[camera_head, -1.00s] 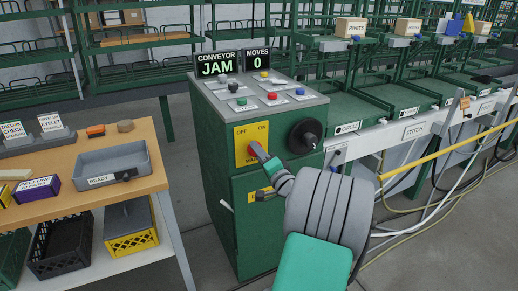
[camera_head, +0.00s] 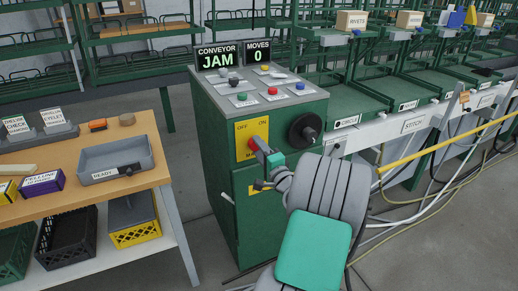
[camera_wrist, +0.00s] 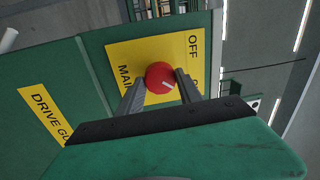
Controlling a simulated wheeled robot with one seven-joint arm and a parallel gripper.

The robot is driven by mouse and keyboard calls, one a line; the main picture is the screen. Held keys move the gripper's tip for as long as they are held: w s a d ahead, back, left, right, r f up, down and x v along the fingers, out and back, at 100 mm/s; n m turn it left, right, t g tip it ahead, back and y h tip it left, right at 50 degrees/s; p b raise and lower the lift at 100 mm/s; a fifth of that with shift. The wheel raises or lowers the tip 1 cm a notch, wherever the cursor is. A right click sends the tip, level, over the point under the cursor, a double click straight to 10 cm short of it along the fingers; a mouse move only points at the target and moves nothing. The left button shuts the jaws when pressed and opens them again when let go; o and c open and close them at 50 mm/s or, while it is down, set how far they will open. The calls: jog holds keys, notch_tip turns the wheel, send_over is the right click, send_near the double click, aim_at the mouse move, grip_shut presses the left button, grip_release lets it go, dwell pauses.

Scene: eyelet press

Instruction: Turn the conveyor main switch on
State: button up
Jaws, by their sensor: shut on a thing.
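The conveyor main switch is a red rotary knob (camera_head: 253,144) on a yellow plate (camera_head: 241,130) marked OFF and ON, on the front of the green control cabinet (camera_head: 222,171). The red knob (camera_wrist: 160,77) shows in the wrist view with a small white mark on its face. My gripper (camera_wrist: 161,82) has a finger on each side of the knob and is shut on it. In the head view my gripper (camera_head: 262,149) reaches the knob from the lower right and hides part of it. The display (camera_head: 217,58) reads CONVEYOR JAM, and the other (camera_head: 258,54) reads MOVES 0.
A black handwheel (camera_head: 305,129) sits right of the yellow plate. Several coloured buttons (camera_head: 266,90) are on the cabinet top. A wooden bench (camera_head: 85,180) with a grey tray (camera_head: 114,160) stands left. A yellow rail (camera_head: 440,154) and cables lie right.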

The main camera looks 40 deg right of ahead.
jog(key=o, duration=1.4)
jog(key=shift+c, duration=0.2)
jog(key=v, duration=0.7)
jog(key=shift+s, duration=0.4)
jog(key=shift+a, duration=0.15)
